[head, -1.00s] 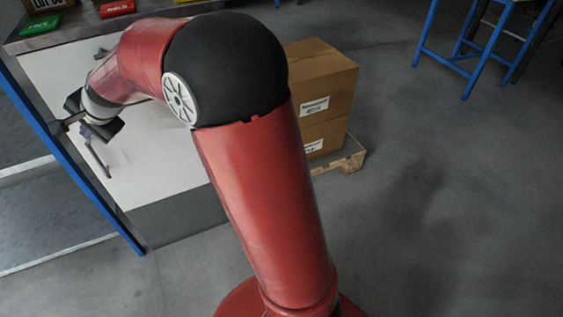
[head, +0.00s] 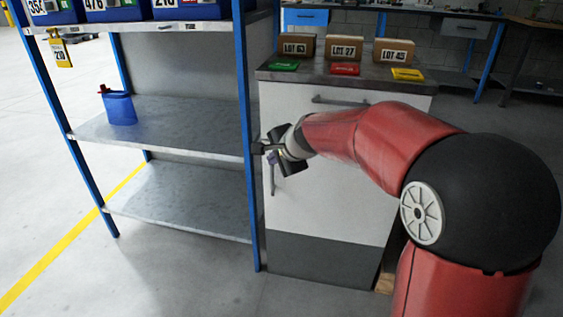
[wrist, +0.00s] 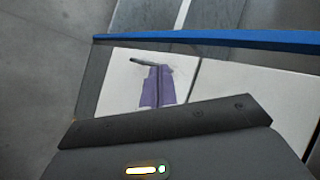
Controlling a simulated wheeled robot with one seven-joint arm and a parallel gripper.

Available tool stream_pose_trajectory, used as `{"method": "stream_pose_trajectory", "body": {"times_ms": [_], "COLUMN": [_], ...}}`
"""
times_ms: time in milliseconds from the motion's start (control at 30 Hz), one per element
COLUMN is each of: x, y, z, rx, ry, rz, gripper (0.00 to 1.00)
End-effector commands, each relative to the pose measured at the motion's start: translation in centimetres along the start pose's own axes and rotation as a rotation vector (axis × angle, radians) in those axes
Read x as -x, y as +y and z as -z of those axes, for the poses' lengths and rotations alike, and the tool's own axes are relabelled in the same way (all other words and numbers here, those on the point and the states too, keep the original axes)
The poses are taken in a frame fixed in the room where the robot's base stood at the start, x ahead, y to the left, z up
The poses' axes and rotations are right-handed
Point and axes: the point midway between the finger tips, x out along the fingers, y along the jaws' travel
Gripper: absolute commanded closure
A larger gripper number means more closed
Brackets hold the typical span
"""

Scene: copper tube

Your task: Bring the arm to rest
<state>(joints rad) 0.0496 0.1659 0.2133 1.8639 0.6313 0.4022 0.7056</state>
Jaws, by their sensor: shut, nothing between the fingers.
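My red arm reaches from the lower right of the head view to the front of a white cabinet (head: 330,203). My gripper (head: 273,166) is at its end, in front of the cabinet's left side, close to the blue shelf post. In the wrist view its purple fingers (wrist: 157,87) lie together with a thin line between them, shut and empty. A dark cabinet handle (wrist: 142,62) shows just past the fingertips; I cannot tell if they touch it. No copper tube is visible.
A steel shelf unit (head: 170,125) with blue posts (head: 247,130) stands left of the gripper, holding a blue container (head: 119,106) and blue bins (head: 115,10). Several items sit on the cabinet top, including cardboard boxes (head: 345,47) and coloured trays (head: 345,69). Open floor lies at the lower left.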

Motion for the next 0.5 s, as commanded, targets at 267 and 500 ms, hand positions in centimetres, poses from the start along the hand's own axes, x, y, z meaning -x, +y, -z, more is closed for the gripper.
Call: {"method": "stream_pose_trajectory", "body": {"times_ms": [267,500], "x": [4.1,6.2], "y": [-0.9,-1.1], "z": [-2.5,-3.9], "rx": [0.003,0.006], "ry": [0.0,0.0], "rz": [0.003,0.0], "gripper": [1.0,1.0]}}
